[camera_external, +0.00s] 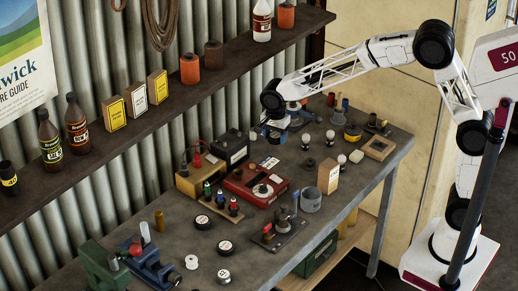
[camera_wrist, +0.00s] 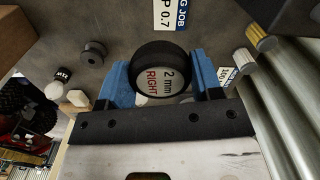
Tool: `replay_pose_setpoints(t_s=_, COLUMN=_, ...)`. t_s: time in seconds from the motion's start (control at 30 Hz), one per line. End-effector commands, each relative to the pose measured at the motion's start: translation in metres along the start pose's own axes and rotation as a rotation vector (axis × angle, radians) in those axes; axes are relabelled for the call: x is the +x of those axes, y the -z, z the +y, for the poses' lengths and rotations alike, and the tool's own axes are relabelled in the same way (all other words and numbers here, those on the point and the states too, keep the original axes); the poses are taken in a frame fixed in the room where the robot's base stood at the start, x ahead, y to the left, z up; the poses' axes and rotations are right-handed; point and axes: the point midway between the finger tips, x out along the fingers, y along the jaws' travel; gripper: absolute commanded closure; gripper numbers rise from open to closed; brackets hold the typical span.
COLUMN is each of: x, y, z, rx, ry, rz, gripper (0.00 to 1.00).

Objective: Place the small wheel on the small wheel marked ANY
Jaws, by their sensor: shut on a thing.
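My gripper (camera_external: 270,131) is over the far part of the bench in the external view. In the wrist view its blue fingers (camera_wrist: 160,80) are shut on a black wheel (camera_wrist: 160,57), whose pale face reads "2 mm RIGHT". The held wheel is hard to make out in the external view. Black discs with white tops lie at the near part of the bench, one (camera_external: 203,222) behind another (camera_external: 225,247). A grey one with a white top (camera_external: 224,276) and a white spool (camera_external: 192,262) are close by. I cannot read ANY on any of them.
A shelf (camera_external: 140,125) overhangs the back. In the wrist view, a dark spool (camera_wrist: 93,53) lies beyond the fingers.

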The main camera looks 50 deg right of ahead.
Motion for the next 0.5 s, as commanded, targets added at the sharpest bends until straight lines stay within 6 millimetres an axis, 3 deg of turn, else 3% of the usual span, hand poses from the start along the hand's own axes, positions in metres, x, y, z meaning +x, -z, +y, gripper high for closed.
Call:
replay_pose_setpoints(t_s=0.27, x=-0.001, y=-0.013, z=-0.006, rx=0.0, ry=0.0, rz=0.0, gripper=0.65)
replay_pose_setpoints(t_s=0.5, x=-0.006, y=-0.056, z=-0.025, rx=0.002, ry=0.0, rz=0.0, gripper=0.65)
